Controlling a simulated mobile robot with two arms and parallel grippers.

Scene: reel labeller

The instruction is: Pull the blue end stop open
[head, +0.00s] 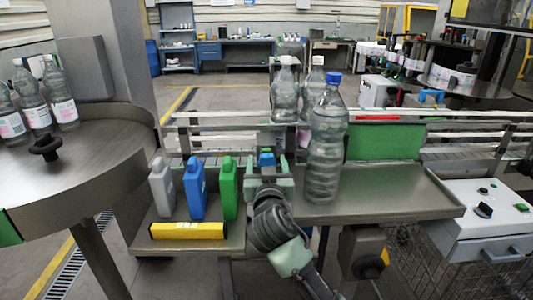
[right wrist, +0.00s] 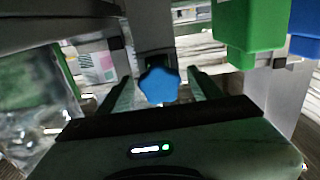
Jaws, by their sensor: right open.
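The blue end stop (head: 266,159) shows as a small blue knob at the front of the conveyor, just left of the tall clear bottle. In the right wrist view it is a lobed blue knob (right wrist: 158,86) on a dark mount. My right gripper (head: 269,175) is open, with one finger on each side of the knob. In the right wrist view the fingers (right wrist: 162,92) stand apart from the knob, with gaps on both sides. My left gripper is not in view.
A tall clear bottle with a blue cap (head: 326,140) stands close on the right. Grey (head: 162,187), blue (head: 196,190) and green (head: 228,188) bottles stand on the left shelf behind a yellow box (head: 187,230). A round table (head: 85,165) with bottles is at far left.

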